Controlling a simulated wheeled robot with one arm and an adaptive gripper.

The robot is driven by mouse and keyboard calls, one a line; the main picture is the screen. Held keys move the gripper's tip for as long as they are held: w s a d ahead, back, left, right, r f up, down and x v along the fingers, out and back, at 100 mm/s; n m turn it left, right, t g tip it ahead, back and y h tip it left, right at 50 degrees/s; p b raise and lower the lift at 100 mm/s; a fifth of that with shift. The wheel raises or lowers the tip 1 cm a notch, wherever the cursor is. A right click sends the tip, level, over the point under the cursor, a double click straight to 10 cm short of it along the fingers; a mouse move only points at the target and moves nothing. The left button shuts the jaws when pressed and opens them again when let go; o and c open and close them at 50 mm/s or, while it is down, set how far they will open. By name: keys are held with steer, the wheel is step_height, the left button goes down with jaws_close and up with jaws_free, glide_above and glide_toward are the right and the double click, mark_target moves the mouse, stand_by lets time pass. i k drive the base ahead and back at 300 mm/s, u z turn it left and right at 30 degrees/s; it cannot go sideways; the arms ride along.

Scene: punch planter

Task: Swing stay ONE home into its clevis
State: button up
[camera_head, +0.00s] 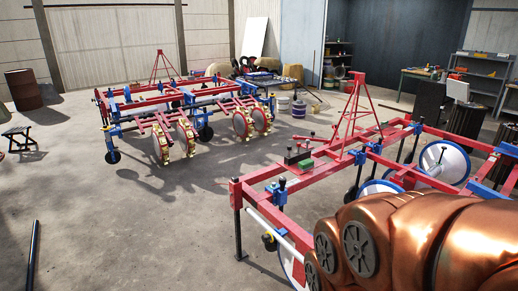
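A red planter frame (262,174) with blue brackets stands at the right, close to me. A red A-shaped tower (349,102) rises from it, with slanting bars down to the frame. A short red bar (312,139) lies low at the tower's left side. I cannot tell which bar is stay ONE, and its clevis is too small to make out. My copper-coloured arm (400,240) fills the lower right and hides part of the near planter. My gripper is not in view.
A second red and blue planter (150,104) with toothed wheels stands at the back left. A dark pole (33,255) is at the lower left, a small stool (20,137) and a rusty drum (23,89) at the far left. The floor (150,235) between is clear.

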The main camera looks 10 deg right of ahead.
mark_target(296, 137)
steer(key=z, duration=0.05)
steer(key=i, duration=1.25)
steer(key=z, duration=0.75)
